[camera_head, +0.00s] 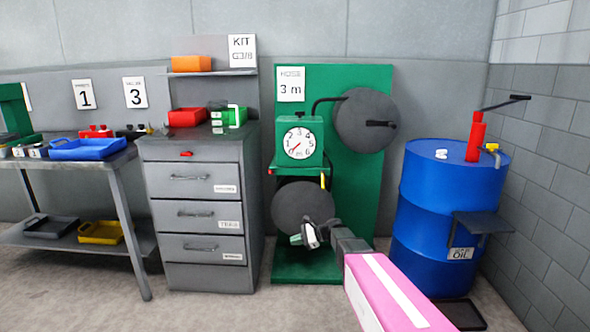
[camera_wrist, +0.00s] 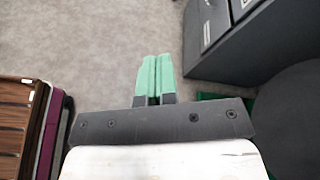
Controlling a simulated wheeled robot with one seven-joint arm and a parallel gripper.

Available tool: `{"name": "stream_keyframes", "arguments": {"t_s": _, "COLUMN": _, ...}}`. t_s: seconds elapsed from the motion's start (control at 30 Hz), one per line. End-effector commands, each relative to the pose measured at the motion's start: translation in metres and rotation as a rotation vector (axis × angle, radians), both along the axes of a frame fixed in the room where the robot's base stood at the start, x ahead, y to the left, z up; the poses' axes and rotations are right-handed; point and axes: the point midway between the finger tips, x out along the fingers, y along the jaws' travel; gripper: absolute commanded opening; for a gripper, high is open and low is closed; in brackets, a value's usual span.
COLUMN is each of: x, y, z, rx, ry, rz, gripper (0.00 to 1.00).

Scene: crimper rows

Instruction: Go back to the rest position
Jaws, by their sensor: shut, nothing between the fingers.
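My gripper (camera_head: 303,237) is in front of the lower dark reel (camera_head: 295,205) of the green hose stand (camera_head: 365,205) in the head view. In the wrist view my gripper (camera_wrist: 157,78) shows its two green fingertips side by side, shut, with nothing between them. Bare grey floor (camera_wrist: 110,40) lies beyond the fingertips. My pink arm reaches in from the bottom right of the head view.
A grey drawer cabinet (camera_head: 200,225) stands left of the hose stand; its edge also shows in the wrist view (camera_wrist: 222,50). A blue oil drum (camera_head: 425,190) stands at right. A workbench (camera_head: 75,165) with trays is at left. Floor in front is clear.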

Motion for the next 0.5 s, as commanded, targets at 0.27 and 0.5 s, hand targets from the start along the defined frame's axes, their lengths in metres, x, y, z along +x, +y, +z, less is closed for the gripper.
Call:
{"name": "stream_keyframes", "arguments": {"t_s": 0.27, "x": -0.12, "y": -0.065, "z": -0.035, "rx": -0.508, "ry": -0.341, "rz": 0.317, "gripper": 0.0}}
{"name": "stream_keyframes", "arguments": {"t_s": 0.5, "x": -0.2, "y": -0.136, "z": -0.043, "rx": -0.878, "ry": -0.556, "rz": 0.706, "gripper": 0.0}}
